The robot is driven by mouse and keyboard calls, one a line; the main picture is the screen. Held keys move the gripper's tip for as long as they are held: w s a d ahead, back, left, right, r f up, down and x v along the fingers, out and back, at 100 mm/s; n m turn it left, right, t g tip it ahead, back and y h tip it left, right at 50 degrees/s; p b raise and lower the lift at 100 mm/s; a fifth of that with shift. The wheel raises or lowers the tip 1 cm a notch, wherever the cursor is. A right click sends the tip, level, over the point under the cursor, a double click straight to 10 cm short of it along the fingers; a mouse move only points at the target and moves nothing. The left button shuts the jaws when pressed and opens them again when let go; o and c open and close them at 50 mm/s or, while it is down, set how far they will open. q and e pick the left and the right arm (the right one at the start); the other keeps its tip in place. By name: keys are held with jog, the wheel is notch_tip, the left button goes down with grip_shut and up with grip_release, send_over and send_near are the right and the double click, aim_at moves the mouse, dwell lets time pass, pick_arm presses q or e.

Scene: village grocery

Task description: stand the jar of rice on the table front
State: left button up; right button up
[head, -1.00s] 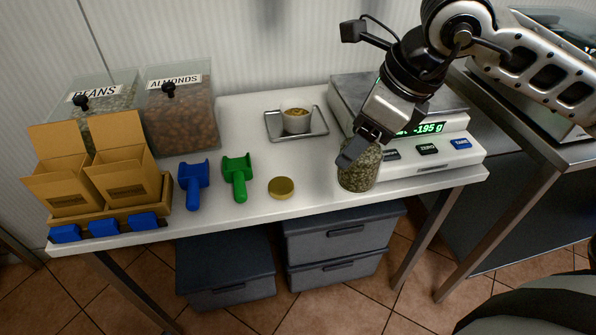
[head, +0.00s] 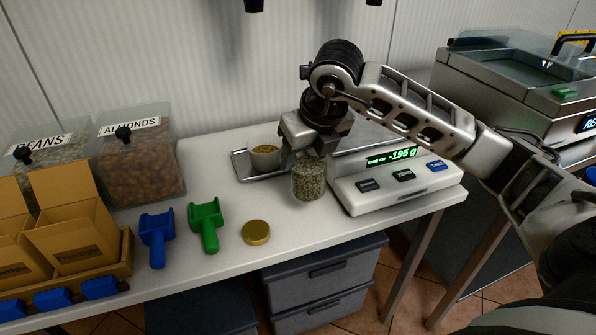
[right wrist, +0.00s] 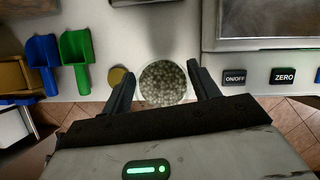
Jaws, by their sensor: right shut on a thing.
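The jar (head: 308,180) is clear glass with pale greenish-brown contents and stands upright just left of the scale. My right gripper (head: 310,153) comes down over it from above and is shut on it. In the right wrist view the jar (right wrist: 163,83) lies between the two fingers, its contents showing from above. Whether its base touches the table (head: 215,240) or hangs slightly above it is not clear. A gold lid (head: 255,232) lies flat near the front edge, left of the jar. My left gripper is not in view.
The scale (head: 400,190), reading -195 g, is close on the jar's right. A metal tray with a small bowl (head: 264,158) is behind left. Green (head: 206,226) and blue (head: 157,236) scoops lie further left. The table front between lid and scale is clear.

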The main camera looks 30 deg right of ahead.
jog(key=w+f, duration=0.2)
jog(key=f, duration=0.1)
jog(key=shift+w+d, duration=0.2)
jog(key=shift+w, duration=0.05)
jog(key=f, duration=0.3)
jog(key=shift+w+f, duration=0.25)
jog(key=shift+f, duration=0.05)
jog(key=o, duration=1.2)
jog(key=shift+f, duration=0.1)
